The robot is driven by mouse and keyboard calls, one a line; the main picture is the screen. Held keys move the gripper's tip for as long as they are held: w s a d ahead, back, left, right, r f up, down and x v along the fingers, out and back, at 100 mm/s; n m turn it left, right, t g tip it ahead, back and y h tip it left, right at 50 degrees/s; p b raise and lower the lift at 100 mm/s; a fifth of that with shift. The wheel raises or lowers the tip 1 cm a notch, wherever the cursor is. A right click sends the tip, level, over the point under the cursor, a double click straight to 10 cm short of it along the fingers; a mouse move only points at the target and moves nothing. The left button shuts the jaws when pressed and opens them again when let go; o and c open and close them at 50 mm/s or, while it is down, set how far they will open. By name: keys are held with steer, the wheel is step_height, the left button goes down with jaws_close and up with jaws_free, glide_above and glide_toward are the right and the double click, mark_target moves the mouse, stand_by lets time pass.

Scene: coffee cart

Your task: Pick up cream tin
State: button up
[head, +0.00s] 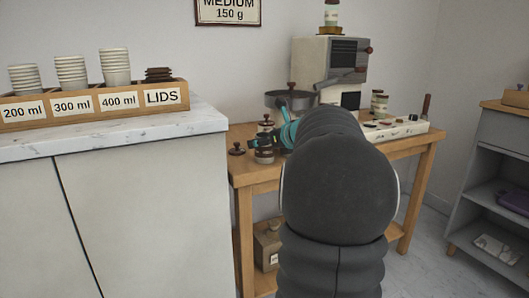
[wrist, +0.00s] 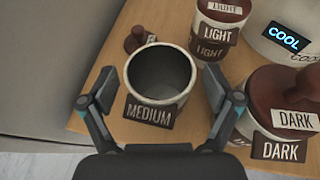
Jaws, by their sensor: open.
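An open cream-coloured tin (wrist: 160,76) labelled MEDIUM stands on the wooden table, empty as far as its inside shows. My gripper (wrist: 160,92) is open in the wrist view, with one finger on each side of this tin. I cannot tell whether either finger touches it. A closed cream tin (wrist: 208,48) labelled LIGHT, with a brown lid, stands behind it to the right. In the head view the MEDIUM tin (head: 264,156) is near the table's left end, and my arm hides much of the table.
A loose brown lid (wrist: 137,41) lies behind the open tin. A brown-lidded DARK tin (wrist: 285,105) stands close on the right, near a COOL display (wrist: 284,38). The grey counter (head: 140,200) bounds the left. A coffee machine (head: 312,62) stands behind.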

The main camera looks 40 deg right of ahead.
steer(key=c, duration=1.5)
steer(key=shift+r, duration=0.1)
